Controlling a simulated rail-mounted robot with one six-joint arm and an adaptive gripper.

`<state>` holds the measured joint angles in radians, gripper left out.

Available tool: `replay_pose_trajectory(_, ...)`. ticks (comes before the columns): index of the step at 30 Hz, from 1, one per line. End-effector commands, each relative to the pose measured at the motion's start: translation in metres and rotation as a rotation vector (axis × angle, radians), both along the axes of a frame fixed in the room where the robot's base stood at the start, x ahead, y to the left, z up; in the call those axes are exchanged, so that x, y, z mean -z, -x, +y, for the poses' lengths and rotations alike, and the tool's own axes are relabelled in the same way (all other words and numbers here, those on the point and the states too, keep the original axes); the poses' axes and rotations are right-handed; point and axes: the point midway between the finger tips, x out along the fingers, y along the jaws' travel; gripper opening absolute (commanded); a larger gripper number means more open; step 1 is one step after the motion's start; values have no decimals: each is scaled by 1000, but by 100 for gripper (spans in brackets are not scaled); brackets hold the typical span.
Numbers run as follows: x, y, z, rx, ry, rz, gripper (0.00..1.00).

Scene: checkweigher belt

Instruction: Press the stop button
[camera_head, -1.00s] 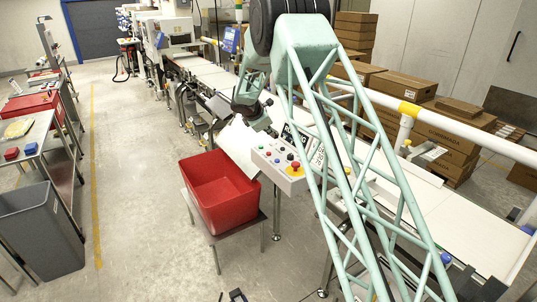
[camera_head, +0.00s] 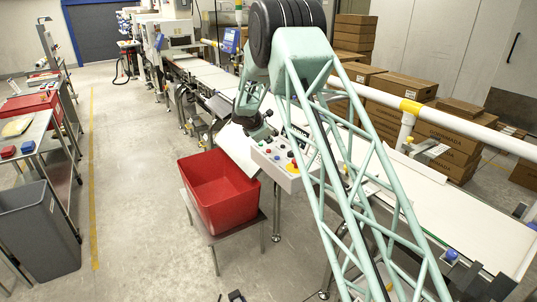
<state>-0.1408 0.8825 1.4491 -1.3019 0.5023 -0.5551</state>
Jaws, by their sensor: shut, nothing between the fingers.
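The control box (camera_head: 262,156) is a light panel with several small coloured buttons, beside the belt and right of the red bin. A red mushroom button on a yellow base (camera_head: 291,168) stands at its front edge. Smaller buttons, including a red one, sit behind it; they are too small to read. My gripper (camera_head: 265,132) shows small and dark at the far edge of the box, above the panel's back left. It is shut and empty, and its tips are hard to make out. It is apart from the red mushroom button. My green lattice arm covers the box's right part.
A red bin (camera_head: 207,212) stands on a small table left of the box. The white belt (camera_head: 450,218) runs behind my arm. A white rail (camera_head: 480,137) and cartons (camera_head: 447,133) lie beyond.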

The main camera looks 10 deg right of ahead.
Motion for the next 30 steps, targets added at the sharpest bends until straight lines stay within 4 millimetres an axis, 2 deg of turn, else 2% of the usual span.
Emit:
replay_pose_trajectory(9, 17, 0, 0, -1, 1, 0, 0)
replay_pose_trajectory(30, 20, 0, 0, 0, 0, 0, 0)
